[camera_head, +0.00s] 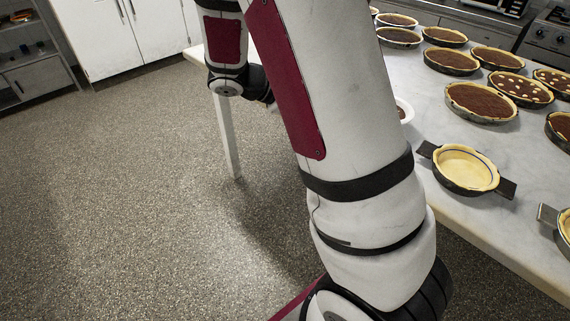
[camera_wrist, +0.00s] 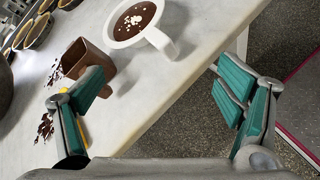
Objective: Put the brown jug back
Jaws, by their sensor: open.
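In the wrist view, the brown jug (camera_wrist: 96,58) is on the marble table (camera_wrist: 150,93), near its edge. My left finger overlaps part of it, and I cannot tell for sure whether it stands upright or is tilted. My gripper (camera_wrist: 160,82) is open, with its green-padded fingers wide apart. The jug is by the left finger, not between the pads. The gap between the fingers shows only bare table and floor. In the head view my arm hides the jug and most of the gripper.
A white handled cup (camera_wrist: 135,22) with brown filling and pale bits stands beside the jug. Dark brown splashes (camera_wrist: 45,127) mark the table, and a yellow thing is partly hidden behind the left finger. Several filled tarts (camera_head: 480,102) and an empty crust (camera_head: 465,168) occupy the table's right side.

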